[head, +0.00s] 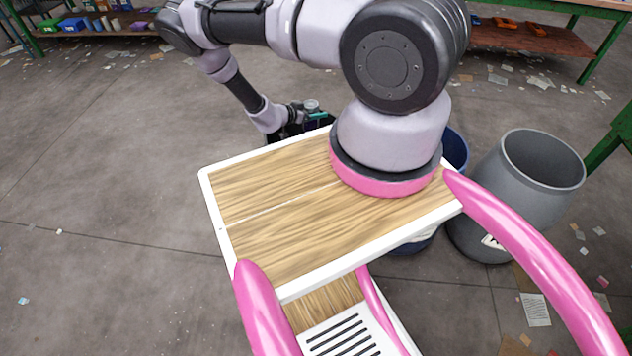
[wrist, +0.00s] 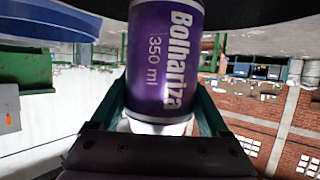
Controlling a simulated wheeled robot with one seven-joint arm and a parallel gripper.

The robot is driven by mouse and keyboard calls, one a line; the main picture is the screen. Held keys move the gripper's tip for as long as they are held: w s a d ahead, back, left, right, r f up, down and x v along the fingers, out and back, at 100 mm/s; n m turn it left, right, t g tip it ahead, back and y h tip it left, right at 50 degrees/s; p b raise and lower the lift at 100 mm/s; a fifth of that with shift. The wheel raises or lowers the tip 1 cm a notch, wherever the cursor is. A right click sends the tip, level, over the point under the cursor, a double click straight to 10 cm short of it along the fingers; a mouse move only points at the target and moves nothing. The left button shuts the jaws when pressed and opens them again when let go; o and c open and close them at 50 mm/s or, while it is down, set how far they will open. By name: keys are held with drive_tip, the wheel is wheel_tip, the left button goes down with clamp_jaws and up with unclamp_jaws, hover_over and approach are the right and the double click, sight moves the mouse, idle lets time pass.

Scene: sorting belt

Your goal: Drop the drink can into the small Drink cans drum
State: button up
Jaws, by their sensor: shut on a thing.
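The drink can, purple with white lettering (wrist: 165,60), fills the middle of the wrist view. My gripper (wrist: 163,105) is shut on it, with a green finger on each side. In the head view my gripper (head: 300,120) is beyond the far edge of my wooden-topped deck, above the floor, and the can's pale top (head: 312,104) just shows. A blue drum (head: 457,150) is largely hidden behind my arm and deck at the right. A grey drum (head: 540,185) stands open beside it, with a partly hidden white label. I cannot read which drum is for drink cans.
Shelves with small coloured items (head: 95,22) stand at the back left. A green-framed bench (head: 530,38) stands at the back right. Paper scraps lie on the concrete floor, which is otherwise open at the left. A dark curved shape crosses the top of the wrist view.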

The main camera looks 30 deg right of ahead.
drive_tip(key=o, duration=1.2)
drive_tip(key=shift+c, duration=0.2)
drive_tip(key=v, duration=1)
drive_tip(key=shift+a, duration=0.35)
drive_tip(key=shift+r, duration=0.2)
